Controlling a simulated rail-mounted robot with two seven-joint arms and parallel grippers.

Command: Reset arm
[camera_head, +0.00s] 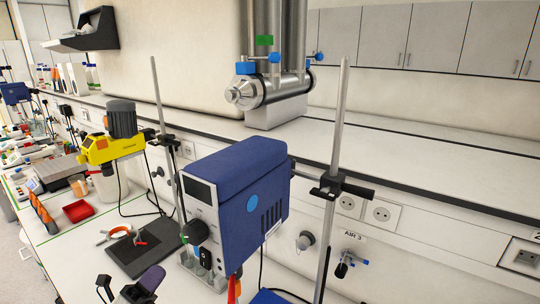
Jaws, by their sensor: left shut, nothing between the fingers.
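My left gripper (127,291) shows at the bottom edge, left of centre, as a dark shape cut off by the frame. It is shut, and I see nothing held in it. It is in front of the black mat (140,252), low in the picture. My right gripper is not in view. No juice sample or sample shelf can be made out clearly.
A blue boxy device (240,190) on a stand fills the middle, with metal rods beside it. A yellow stirrer (113,148) and a red tray (78,211) are to the left. A steel apparatus (270,90) stands on the back ledge (420,160), whose right part is clear.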

